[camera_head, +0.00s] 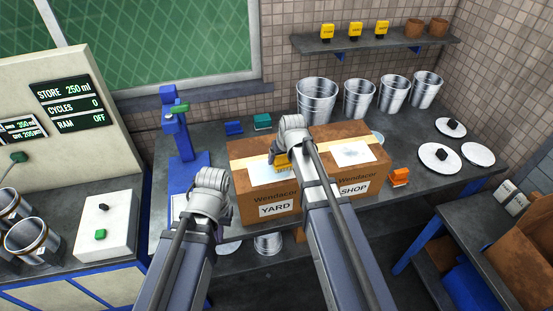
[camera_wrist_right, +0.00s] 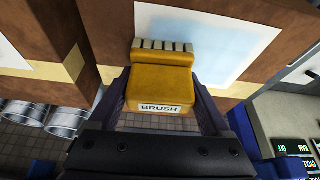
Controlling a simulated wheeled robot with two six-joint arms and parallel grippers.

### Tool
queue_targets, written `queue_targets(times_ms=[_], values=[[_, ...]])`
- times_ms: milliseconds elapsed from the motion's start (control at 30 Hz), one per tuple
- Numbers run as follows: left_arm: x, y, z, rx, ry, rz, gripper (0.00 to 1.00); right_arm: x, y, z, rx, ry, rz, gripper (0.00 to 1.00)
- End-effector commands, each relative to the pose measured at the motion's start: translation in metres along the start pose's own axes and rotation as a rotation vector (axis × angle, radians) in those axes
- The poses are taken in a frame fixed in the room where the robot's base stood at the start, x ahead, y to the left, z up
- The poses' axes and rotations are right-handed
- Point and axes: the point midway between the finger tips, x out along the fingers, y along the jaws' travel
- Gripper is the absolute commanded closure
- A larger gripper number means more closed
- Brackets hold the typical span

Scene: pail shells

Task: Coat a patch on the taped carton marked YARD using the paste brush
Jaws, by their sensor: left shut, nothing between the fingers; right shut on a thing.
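The carton marked YARD (camera_head: 252,198) stands on the bench with a tape strip and a pale patch (camera_head: 257,170) on top. My right gripper (camera_wrist_right: 160,88) is shut on the yellow paste brush (camera_wrist_right: 160,107), labelled BRUSH. It holds the brush over the YARD carton, bristles against or just above the patch, which also shows in the right wrist view (camera_wrist_right: 215,42). Contact is hard to tell.
The carton marked SHOP (camera_head: 366,187) stands close on the right, with its own pale patch (camera_head: 353,153). A blue press (camera_head: 181,140) stands left, an orange block (camera_head: 399,177) right. Several metal pails (camera_head: 316,98) line the back under a shelf (camera_head: 385,42). White plates (camera_head: 438,157) lie right.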

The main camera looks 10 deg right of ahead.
Motion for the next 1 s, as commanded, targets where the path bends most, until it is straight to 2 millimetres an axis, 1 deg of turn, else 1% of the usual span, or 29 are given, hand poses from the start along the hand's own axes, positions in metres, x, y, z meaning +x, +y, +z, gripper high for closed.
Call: queue_targets(times_ms=[100,233,433,700,867,1000], values=[[0.001,0.0,0.0,0.0,0.0,0.0,1.0,0.001,0.012,0.001,0.001,-0.001,0.002,0.63],[0.001,0.0,0.0,0.0,0.0,0.0,1.0,0.001,0.018,0.001,0.0,-0.002,0.002,0.63],[0.001,0.0,0.0,0.0,0.0,0.0,1.0,-0.001,0.018,0.004,0.0,-0.003,0.002,0.63],[-0.001,0.0,0.0,0.0,0.0,0.0,1.0,-0.008,0.017,0.017,0.0,-0.003,0.002,0.63],[-0.001,0.0,0.0,0.0,0.0,0.0,1.0,-0.008,0.016,0.016,-0.001,-0.002,0.001,0.63],[-0.001,0.0,0.0,0.0,0.0,0.0,1.0,-0.007,0.01,0.016,-0.002,-0.001,0.001,0.63]])
